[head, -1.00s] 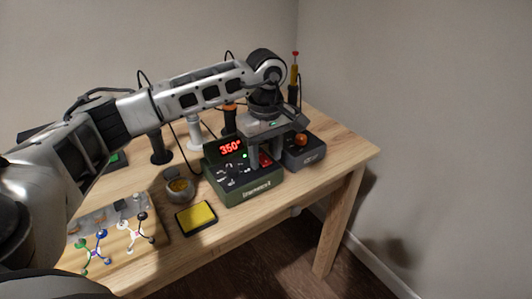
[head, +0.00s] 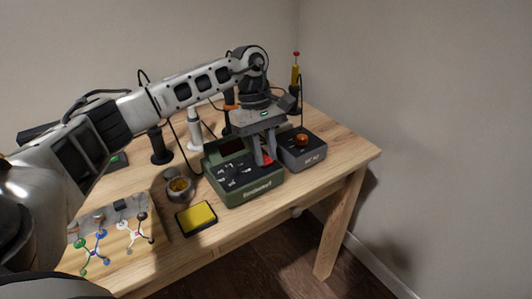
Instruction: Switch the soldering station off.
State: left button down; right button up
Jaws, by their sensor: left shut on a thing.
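The green soldering station (head: 250,196) stands near the front edge of the workbench. Its display (head: 231,146) is dark and no green lamp shows lit on its panel. My left gripper (head: 265,161) reaches down over the right side of the station. Its fingers are close together at the red power switch (head: 268,159), shut on it, and they hide part of it. Which way the switch is tipped I cannot tell. My right gripper is not in view.
A dark grey unit with an orange knob (head: 302,141) stands close on the right of the station. A yellow sponge tray (head: 197,218) and a small round pot (head: 179,187) are on the left. Bare wood (head: 345,148) lies at the right end.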

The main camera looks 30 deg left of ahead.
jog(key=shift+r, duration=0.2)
pick_arm(q)
jog(key=c, duration=1.2)
grip_release()
jog(key=shift+c, duration=0.2)
jog(key=shift+r, duration=0.15)
jog(key=p+v, duration=0.1)
jog(key=v, duration=1.4)
jog(key=shift+r, duration=0.4)
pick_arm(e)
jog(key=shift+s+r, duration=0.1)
pick_arm(q)
jog(key=shift+f, duration=0.1)
